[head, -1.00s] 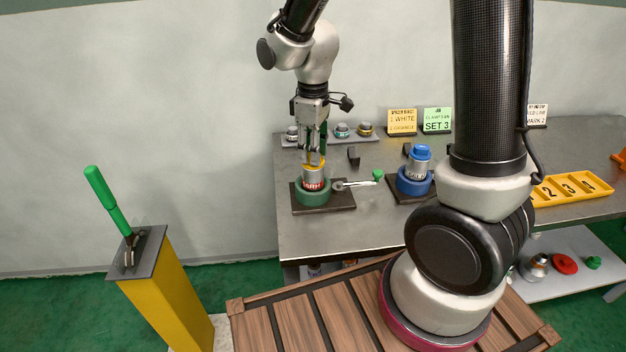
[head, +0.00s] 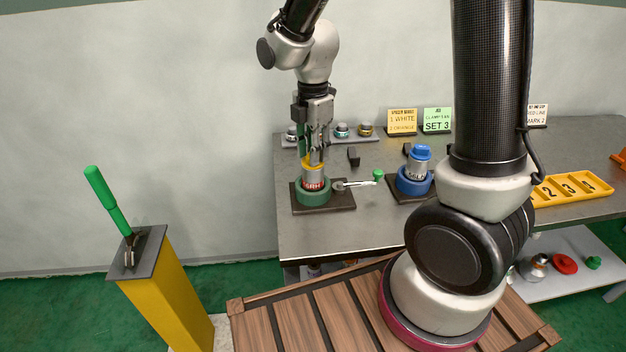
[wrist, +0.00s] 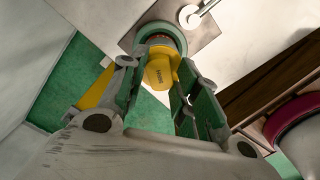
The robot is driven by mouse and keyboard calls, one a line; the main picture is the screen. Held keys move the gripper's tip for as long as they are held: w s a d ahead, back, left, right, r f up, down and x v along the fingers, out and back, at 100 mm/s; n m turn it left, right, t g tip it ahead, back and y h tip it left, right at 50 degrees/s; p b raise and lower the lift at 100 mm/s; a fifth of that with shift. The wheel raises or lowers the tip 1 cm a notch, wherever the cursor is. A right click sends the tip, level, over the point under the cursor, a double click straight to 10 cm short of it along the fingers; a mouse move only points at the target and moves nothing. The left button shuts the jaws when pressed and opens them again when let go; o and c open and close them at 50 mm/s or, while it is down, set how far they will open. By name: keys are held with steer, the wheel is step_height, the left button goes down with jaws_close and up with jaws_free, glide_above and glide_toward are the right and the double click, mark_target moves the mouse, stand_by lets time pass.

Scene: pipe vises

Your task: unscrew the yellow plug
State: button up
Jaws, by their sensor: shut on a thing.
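The yellow plug (head: 310,164) sits on top of an upright grey pipe (head: 313,175) with a red lettered band. The pipe stands in a green round vise (head: 313,197) on a dark plate at the table's left end. My gripper (head: 313,157) points straight down over the pipe and is shut on the plug. In the wrist view the plug (wrist: 160,70) shows between the green-padded fingers (wrist: 158,82), with the green vise ring behind it. The fingers hide part of the plug, and its thread is not visible.
A silver lever with a green knob (head: 377,175) sticks out right of the vise. A blue vise (head: 414,182) holds a blue-capped pipe further right. Fittings on a grey strip (head: 360,139) and sign cards stand behind. A green-handled lever (head: 107,199) rises from a yellow post at left.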

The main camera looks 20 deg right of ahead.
steer(key=n, duration=1.2)
steer(key=shift+n, duration=0.4)
steer(key=o, duration=0.9)
steer(key=shift+o, duration=0.2)
steer(key=shift+r, duration=0.1)
steer(key=shift+r, duration=1.1)
